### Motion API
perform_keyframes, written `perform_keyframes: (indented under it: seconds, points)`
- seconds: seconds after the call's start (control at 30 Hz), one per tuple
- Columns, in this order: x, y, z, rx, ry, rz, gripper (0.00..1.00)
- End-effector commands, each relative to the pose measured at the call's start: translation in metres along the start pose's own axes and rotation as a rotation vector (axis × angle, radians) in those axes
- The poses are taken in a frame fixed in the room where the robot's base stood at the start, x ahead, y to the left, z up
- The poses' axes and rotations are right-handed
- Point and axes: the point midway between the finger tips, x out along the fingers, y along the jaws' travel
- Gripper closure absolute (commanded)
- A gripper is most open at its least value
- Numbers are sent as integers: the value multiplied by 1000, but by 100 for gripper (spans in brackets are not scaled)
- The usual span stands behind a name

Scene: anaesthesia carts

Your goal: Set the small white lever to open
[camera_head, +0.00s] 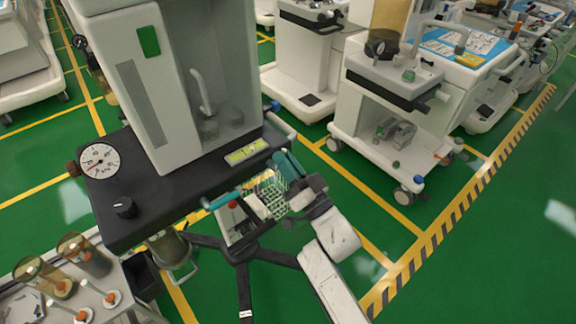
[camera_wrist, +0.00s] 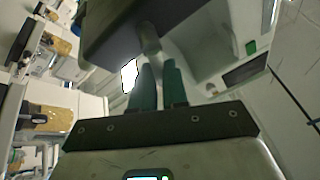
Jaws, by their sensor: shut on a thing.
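My gripper (camera_head: 284,162) is at the right front edge of the near anaesthesia cart's dark top, in the head view. In the wrist view its two teal fingers (camera_wrist: 157,66) point up at a dark overhanging part, with only a narrow gap between them. Most of the lever is hidden by the fingers. In the head view I cannot make it out, and its exact setting cannot be told.
A wire basket (camera_head: 268,190) is close beside my gripper. Another cart (camera_head: 385,125) stands at the right, with green floor (camera_head: 345,185) between.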

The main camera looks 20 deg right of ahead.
Motion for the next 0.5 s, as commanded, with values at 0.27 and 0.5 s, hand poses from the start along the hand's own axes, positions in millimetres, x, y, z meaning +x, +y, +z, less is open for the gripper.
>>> perform_keyframes:
  seconds: [0.27,0.5]
  points:
    - [0,-4,2,-155,-39,-61,100]
    - [0,-7,3,-224,-54,-90,100]
